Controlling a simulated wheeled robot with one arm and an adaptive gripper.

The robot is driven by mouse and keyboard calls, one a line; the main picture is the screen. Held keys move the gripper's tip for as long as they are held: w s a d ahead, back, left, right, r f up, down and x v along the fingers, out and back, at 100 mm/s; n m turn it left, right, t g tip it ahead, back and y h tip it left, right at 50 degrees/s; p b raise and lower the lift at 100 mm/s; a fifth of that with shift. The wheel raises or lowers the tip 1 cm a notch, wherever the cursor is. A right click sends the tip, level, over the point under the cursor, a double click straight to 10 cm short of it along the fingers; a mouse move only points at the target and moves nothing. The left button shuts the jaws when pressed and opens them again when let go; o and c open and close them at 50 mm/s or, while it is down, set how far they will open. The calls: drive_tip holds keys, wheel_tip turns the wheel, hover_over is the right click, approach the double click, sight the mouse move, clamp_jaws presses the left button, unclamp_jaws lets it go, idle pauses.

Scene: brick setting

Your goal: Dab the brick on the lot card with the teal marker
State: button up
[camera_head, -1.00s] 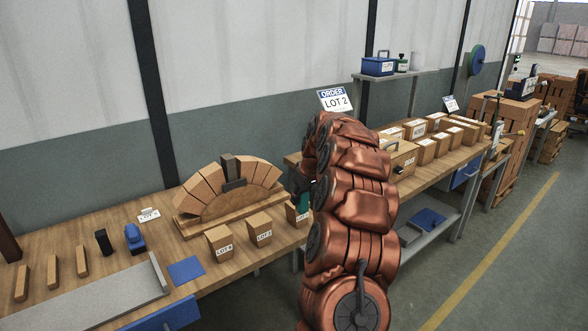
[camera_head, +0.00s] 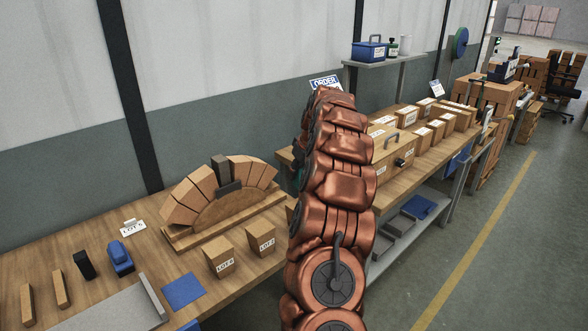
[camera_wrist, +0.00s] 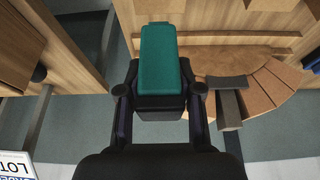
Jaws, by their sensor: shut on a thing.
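My gripper (camera_wrist: 160,95) is shut on the teal marker (camera_wrist: 160,60), a teal block with a dark lower part, in the wrist view. In the head view my arm hides nearly all of both. The order card (camera_head: 325,83) stands behind my arm, its lower part covered; the wrist view shows part of it, reading "LOT" (camera_wrist: 15,170). Two labelled bricks stand upright on the bench: the left one (camera_head: 219,258) seems marked LOT 4, the right one (camera_head: 260,239) LOT 2, in small print. A third beside them is almost fully hidden by my arm.
A brick arch (camera_head: 218,193) on a wooden base stands behind the bricks. A blue pad (camera_head: 183,291), blue tool (camera_head: 120,257), black block (camera_head: 84,265) and small card (camera_head: 132,228) lie to the left. Cartons (camera_head: 405,117) fill the right bench.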

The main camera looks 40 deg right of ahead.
sight(297, 185)
drive_tip(key=shift+f, duration=2.8)
drive_tip(key=shift+a+f+b, duration=0.1)
drive_tip(key=shift+f+b, duration=0.55)
drive_tip(key=shift+f, duration=0.1)
idle(1.6)
drive_tip(key=shift+r, duration=3.65)
